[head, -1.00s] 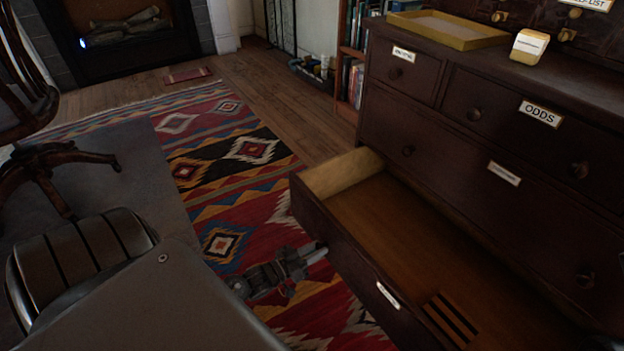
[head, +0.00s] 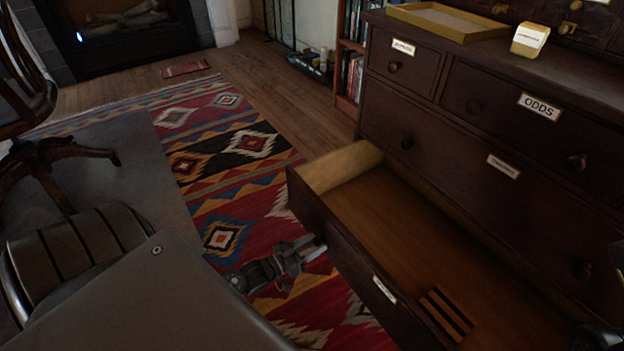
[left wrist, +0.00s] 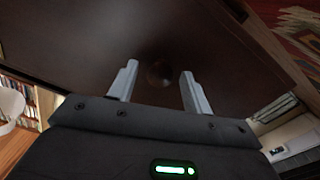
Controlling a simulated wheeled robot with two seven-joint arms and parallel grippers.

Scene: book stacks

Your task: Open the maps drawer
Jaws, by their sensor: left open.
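A long lower drawer of the dark wooden chest (head: 450,160) stands pulled out, its pale wooden inside (head: 400,215) in view. A small white label (head: 384,290) is on its front, too small to read. My left gripper (head: 314,246) is in front of this drawer front, over the rug. In the left wrist view its two fingers (left wrist: 157,88) are open, with a round dark knob (left wrist: 160,74) seen between and beyond them. Neither finger appears to touch the knob. In the head view the knob is hidden. My right gripper is not clearly seen.
Above are shut drawers, one labelled ODDS (head: 538,107). A yellow tray (head: 447,22) and a small yellow box (head: 529,40) stand on the chest. A slatted vent or rack (head: 446,314) lies inside the drawer. A patterned rug (head: 235,180) covers the floor; a wooden chair (head: 45,150) is at left.

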